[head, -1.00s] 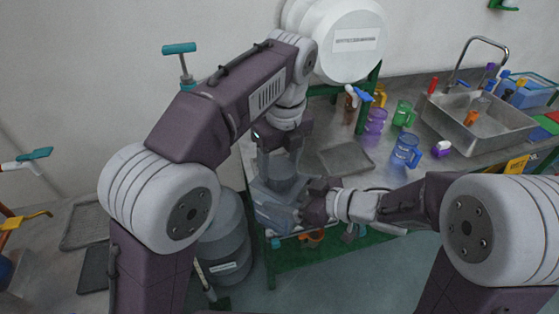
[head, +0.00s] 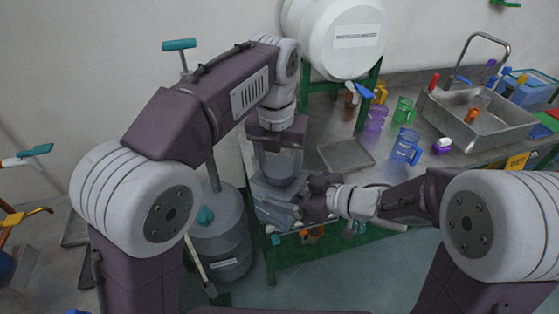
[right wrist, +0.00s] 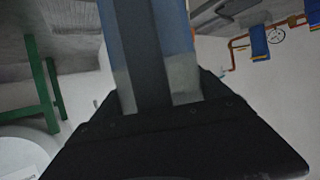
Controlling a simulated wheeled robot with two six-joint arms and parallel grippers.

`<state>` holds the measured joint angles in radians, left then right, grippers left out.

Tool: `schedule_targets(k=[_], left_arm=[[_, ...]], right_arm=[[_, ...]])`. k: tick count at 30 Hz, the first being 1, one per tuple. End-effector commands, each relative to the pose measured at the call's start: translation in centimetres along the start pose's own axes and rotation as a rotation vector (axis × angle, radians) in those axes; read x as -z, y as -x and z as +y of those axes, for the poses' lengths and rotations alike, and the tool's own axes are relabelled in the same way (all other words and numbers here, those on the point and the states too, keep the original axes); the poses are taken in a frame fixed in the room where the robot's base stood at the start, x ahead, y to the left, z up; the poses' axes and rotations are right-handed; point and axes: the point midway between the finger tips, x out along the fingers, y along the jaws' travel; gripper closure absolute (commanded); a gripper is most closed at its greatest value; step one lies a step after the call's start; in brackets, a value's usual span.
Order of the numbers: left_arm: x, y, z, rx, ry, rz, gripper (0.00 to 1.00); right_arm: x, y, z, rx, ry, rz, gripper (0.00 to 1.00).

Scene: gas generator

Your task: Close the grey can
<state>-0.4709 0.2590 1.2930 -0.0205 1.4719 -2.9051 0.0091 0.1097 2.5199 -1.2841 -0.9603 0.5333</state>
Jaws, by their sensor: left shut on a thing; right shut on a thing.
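A boxy grey can (head: 272,205) is held at the front left corner of the metal table in the head view. My right gripper (head: 313,198) is shut on the can's right side. In the right wrist view, a blue-grey surface (right wrist: 182,45) fills the space in front of my right gripper (right wrist: 150,85). My left gripper (head: 278,150) is above the can, shut on a grey round piece (head: 279,172). This piece may be the can's lid; its contact with the can is hidden by the fingers.
A white barrel (head: 340,50) is on a green stand. A tray (head: 345,154), coloured mugs and a sink (head: 478,125) occupy the metal table (head: 325,115).

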Motion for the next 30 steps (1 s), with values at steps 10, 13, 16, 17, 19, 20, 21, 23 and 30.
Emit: schedule_targets(k=[10,13,16,17,19,20,21,23,30], left_arm=[[-0.1,0.1,0.1,-0.002,-0.001,-0.003,0.15],[-0.1,0.1,0.1,-0.002,-0.001,-0.002,0.15],[0.0,0.1,0.1,-0.002,-0.001,-0.002,0.15],[0.0,0.1,0.1,-0.002,-0.001,-0.001,0.15],[-0.1,0.2,0.1,-0.001,-0.001,-0.002,0.15],[-0.1,0.4,0.0,-0.001,-0.001,-0.002,0.15],[-0.2,0.9,0.0,-0.001,-0.001,-0.004,0.15],[-0.3,1.8,0.0,0.000,-0.001,-0.005,0.15],[-0.6,4.4,0.0,-0.001,0.000,-0.002,0.15]], right_arm=[[0.1,0.0,0.0,-0.001,0.000,0.003,1.00],[0.1,0.0,0.0,-0.001,0.000,0.003,1.00],[0.1,0.0,0.0,-0.001,0.000,0.004,1.00],[0.2,0.0,0.0,-0.001,0.000,0.004,1.00],[0.2,0.0,0.0,-0.001,0.000,0.004,1.00],[0.2,0.0,0.0,-0.001,0.000,0.004,1.00],[0.2,0.0,0.0,-0.001,0.001,0.004,1.00],[0.2,0.0,0.0,-0.001,0.001,0.004,1.00],[0.2,0.0,0.0,-0.001,0.001,0.004,1.00]])
